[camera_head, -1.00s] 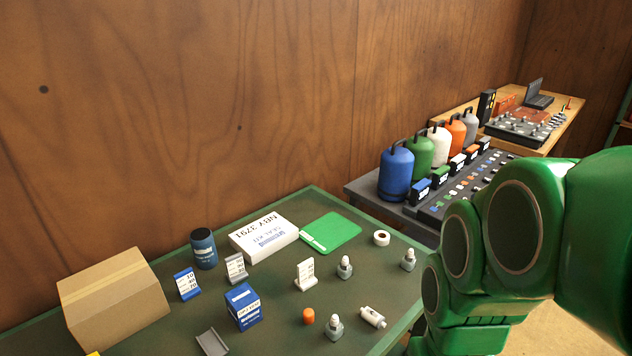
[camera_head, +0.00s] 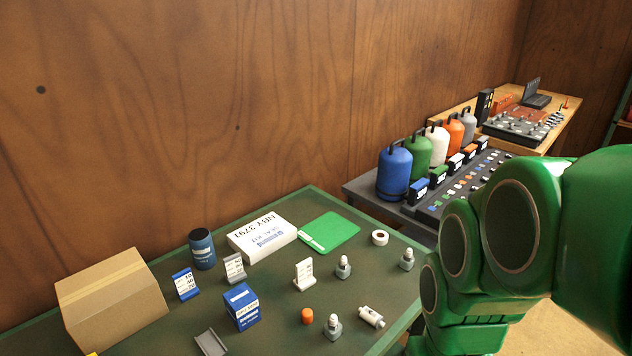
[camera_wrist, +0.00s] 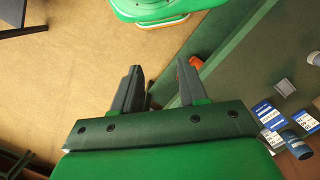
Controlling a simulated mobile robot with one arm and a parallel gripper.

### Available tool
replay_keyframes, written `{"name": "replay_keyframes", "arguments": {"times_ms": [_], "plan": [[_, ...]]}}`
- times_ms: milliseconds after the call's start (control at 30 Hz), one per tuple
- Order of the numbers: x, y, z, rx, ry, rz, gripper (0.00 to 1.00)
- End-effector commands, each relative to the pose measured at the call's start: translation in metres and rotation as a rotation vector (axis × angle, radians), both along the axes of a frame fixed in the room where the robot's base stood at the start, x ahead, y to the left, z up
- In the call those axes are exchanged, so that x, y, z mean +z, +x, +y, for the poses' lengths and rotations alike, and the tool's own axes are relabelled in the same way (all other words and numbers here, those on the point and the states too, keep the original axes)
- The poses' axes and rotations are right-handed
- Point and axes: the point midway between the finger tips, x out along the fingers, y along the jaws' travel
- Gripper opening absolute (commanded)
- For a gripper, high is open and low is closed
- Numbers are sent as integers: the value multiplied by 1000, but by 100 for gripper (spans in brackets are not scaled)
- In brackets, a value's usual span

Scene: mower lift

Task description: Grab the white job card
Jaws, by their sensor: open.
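The white job card (camera_head: 304,274) stands upright on the green-topped table in the head view, right of the blue box and in front of the white seal kit box. A blue card (camera_head: 186,284) and a grey card (camera_head: 234,268) stand to its left. My gripper (camera_wrist: 159,67) shows only in the wrist view, open and empty, with bare floor and the table's edge beyond the fingers. I cannot identify the white card in the wrist view. In the head view my green arm fills the right side and hides the gripper.
The table (camera_head: 270,335) also holds a cardboard box (camera_head: 112,300), blue box (camera_head: 242,306), dark canister (camera_head: 202,249), white seal kit box (camera_head: 262,237), green mat (camera_head: 330,232), tape roll (camera_head: 380,238), orange cap (camera_head: 307,316) and several small fittings. Gas bottles (camera_head: 395,172) stand on a further bench.

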Motion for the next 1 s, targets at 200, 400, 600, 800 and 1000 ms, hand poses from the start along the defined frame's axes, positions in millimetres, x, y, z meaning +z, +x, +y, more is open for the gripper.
{"name": "replay_keyframes", "arguments": {"times_ms": [200, 400, 600, 800, 1000], "plan": [[0, 0, 0, 0, 0, 0, 42], [1, 12, 1, -22, -4, 0, 42], [6, 52, 5, -95, -18, -13, 42], [7, 95, 11, -176, -34, -26, 42], [5, 138, 19, -253, -50, -40, 42]]}}
